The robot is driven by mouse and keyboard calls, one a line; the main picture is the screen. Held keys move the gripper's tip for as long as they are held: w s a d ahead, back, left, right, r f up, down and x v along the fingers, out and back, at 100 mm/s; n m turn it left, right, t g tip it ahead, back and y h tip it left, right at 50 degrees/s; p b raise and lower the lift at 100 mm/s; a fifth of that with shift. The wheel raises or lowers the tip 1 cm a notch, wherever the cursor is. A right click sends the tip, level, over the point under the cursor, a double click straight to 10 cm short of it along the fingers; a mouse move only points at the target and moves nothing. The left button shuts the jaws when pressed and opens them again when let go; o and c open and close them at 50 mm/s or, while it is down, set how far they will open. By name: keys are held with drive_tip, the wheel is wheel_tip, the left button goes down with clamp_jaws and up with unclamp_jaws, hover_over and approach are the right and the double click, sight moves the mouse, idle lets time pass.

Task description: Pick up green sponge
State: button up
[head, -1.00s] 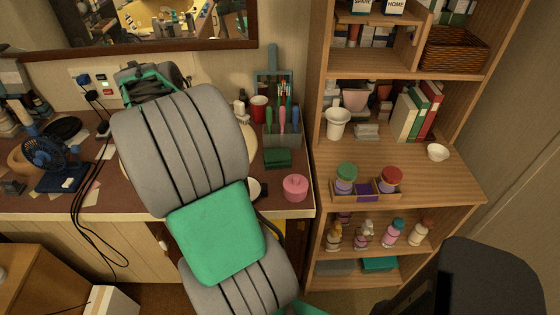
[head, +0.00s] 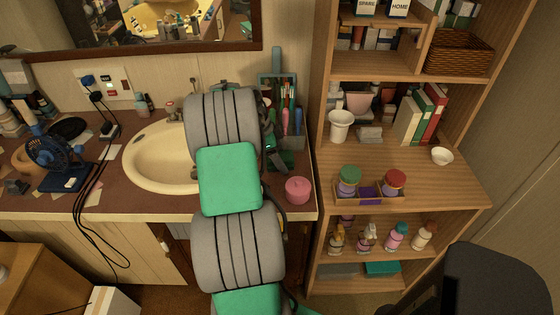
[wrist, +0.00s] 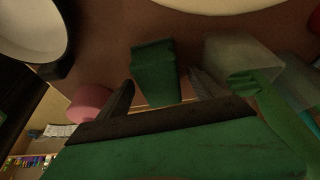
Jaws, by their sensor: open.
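The green sponge (wrist: 154,72) is a small dark green block on the brown counter. In the wrist view it lies ahead of my gripper (wrist: 160,84), which is open, its two dark fingers apart on either side of the sponge's near part. I cannot tell whether the fingers touch it. In the head view my arm reaches over the counter's right part, and my gripper and the sponge are largely hidden behind it.
A pink jar (head: 298,190) stands beside my gripper, near the counter's front edge. The brush holder (wrist: 240,62) stands close on the sponge's other side. A white round vessel (wrist: 30,30) is at upper left. The sink (head: 155,160) is left of my arm; shelves (head: 400,165) stand right.

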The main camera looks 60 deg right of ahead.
sight(283, 155)
drive_tip(key=c, duration=1.4)
drive_tip(key=shift+r, duration=0.15)
drive_tip(key=shift+r, duration=0.25)
wheel_tip(283, 155, up, 3)
drive_tip(key=shift+f, duration=0.15)
drive_tip(key=s+a+r, duration=0.1)
drive_tip(key=a+r, duration=0.2)
drive_tip(key=a, duration=0.1)
drive_tip(key=s+a+r+b, duration=0.1)
drive_tip(key=a+r, duration=0.2)
drive_tip(key=a, duration=0.2)
drive_tip(key=a+r, duration=0.3)
drive_tip(key=a, duration=0.1)
drive_tip(key=shift+s+a+r+b, duration=0.25)
drive_tip(key=shift+s+a+b, duration=0.05)
drive_tip(key=shift+s+a, duration=0.1)
